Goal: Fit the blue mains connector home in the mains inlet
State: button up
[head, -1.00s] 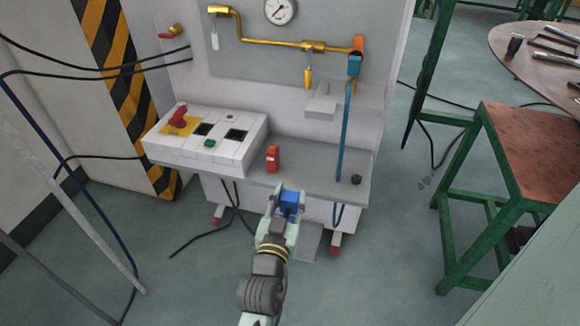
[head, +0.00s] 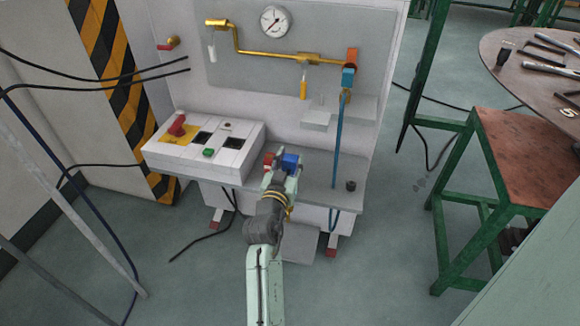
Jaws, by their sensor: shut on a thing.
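My gripper (head: 281,169) is shut on the blue mains connector (head: 290,161) above the machine's front shelf, right of the white control box. Only part of the blue connector shows between the fingers. I cannot make out the mains inlet, and no contact between the connector and an inlet can be seen.
A red object (head: 268,161) stands close to the left of my gripper, partly hidden. The white control box (head: 226,155) bears a red switch (head: 177,127) and a green button (head: 208,152). A blue hose (head: 338,145) hangs at right, near a small black knob (head: 351,186).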

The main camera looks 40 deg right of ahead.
aim_at(289, 172)
jog(key=shift+f, duration=1.75)
jog(key=shift+w+f, duration=0.1)
jog(key=o, duration=1.3)
jog(key=shift+r+p, duration=0.25)
jog(key=shift+p, duration=0.15)
jog(key=b+v, duration=0.3)
jog(key=v, duration=0.9)
